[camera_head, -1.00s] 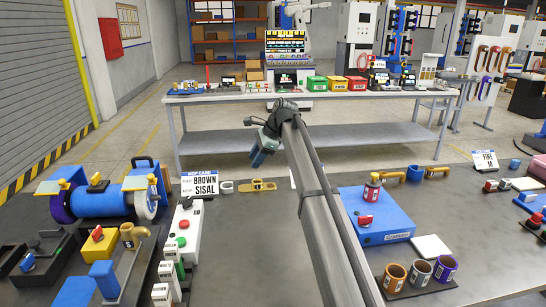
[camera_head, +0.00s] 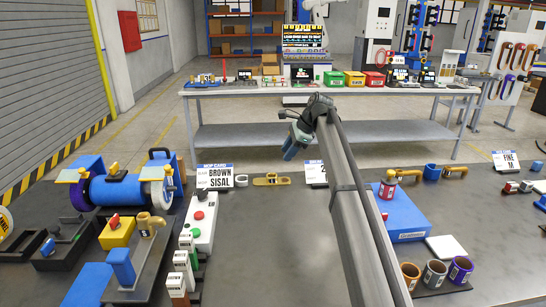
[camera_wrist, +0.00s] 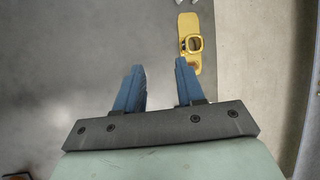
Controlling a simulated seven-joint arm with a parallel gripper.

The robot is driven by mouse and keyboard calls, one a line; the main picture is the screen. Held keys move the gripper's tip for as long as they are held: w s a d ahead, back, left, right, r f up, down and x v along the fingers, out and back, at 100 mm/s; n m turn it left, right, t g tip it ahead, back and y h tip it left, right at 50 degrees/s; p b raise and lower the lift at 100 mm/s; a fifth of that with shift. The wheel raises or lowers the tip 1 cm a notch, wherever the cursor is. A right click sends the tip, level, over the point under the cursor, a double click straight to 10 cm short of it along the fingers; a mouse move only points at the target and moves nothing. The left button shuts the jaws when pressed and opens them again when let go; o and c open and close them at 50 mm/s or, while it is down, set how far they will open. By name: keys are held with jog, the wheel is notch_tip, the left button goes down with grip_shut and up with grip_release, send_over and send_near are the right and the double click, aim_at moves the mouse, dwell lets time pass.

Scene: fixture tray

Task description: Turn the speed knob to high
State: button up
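My gripper (camera_head: 290,147) hangs in the air above the far part of the dark workbench, away from every knob. In the wrist view its two blue fingers (camera_wrist: 159,66) stand apart with nothing between them. A yellow box (camera_head: 117,234) at the left carries a red knob (camera_head: 114,218).
A white button box (camera_head: 203,222) and several labelled blocks stand right of the yellow box. A yellow bracket (camera_head: 271,179) lies beside the cards at the back; it also shows in the wrist view (camera_wrist: 187,27). A blue block (camera_head: 401,222) and cups stand right. The middle bench is bare.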

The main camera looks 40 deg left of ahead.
jog(key=shift+a, duration=0.1)
notch_tip(320, 180, up, 3)
jog(key=n+t+h, duration=0.2)
jog(key=n+h, duration=0.3)
jog(key=n, duration=0.5)
send_over(202, 191)
jog(key=shift+n, duration=0.3)
notch_tip(202, 191, down, 14)
grip_shut()
